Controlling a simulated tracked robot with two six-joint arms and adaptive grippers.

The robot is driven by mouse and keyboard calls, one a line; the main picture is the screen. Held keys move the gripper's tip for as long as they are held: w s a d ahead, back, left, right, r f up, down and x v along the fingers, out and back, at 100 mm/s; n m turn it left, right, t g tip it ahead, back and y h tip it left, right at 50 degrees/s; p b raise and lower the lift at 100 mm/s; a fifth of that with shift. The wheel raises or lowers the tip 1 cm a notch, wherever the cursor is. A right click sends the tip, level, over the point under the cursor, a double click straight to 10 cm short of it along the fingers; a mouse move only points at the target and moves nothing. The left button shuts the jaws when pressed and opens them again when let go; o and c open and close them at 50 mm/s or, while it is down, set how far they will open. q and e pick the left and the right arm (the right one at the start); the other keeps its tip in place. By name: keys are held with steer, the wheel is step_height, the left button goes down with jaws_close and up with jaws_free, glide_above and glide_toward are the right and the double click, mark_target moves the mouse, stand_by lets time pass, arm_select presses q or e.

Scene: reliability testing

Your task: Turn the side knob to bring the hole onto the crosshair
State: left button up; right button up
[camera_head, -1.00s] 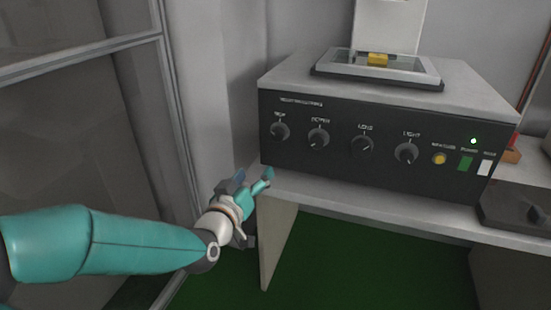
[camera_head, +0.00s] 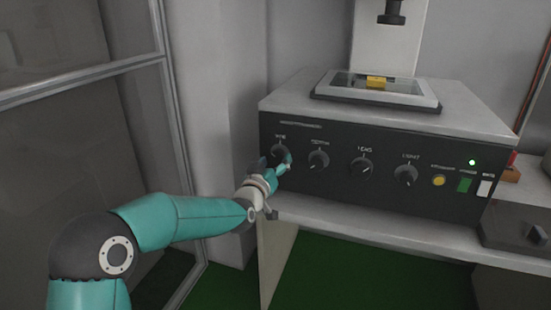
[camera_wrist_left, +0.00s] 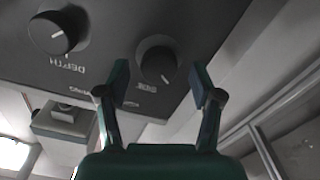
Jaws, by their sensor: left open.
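The side knob (camera_head: 280,151) is the leftmost black knob on the dark front panel of the machine. My left gripper (camera_head: 275,163) is in front of it and partly covers its lower part. In the left wrist view the side knob (camera_wrist_left: 158,60) shows in the gap between the two open fingertips (camera_wrist_left: 160,78); I see no finger pressed on it. Its white mark points to the lower right there. A small yellow block (camera_head: 376,83) sits on the stage on top of the machine. Its hole and the crosshair are too small to tell. My right gripper is out of view.
The depth knob (camera_head: 318,160) is close to the right of the side knob, and it also shows in the left wrist view (camera_wrist_left: 58,30). The lens knob (camera_head: 362,166), light knob (camera_head: 405,175) and lit buttons (camera_head: 464,184) follow. A glass partition (camera_head: 80,150) stands left.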

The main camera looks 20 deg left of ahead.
arm_select(q)
steer(key=shift+w, duration=0.85)
steer(key=c, duration=1)
steer(key=shift+a, duration=0.25)
steer(key=shift+c, duration=0.7)
steer(key=shift+d, duration=0.2)
steer(key=shift+m, duration=0.3)
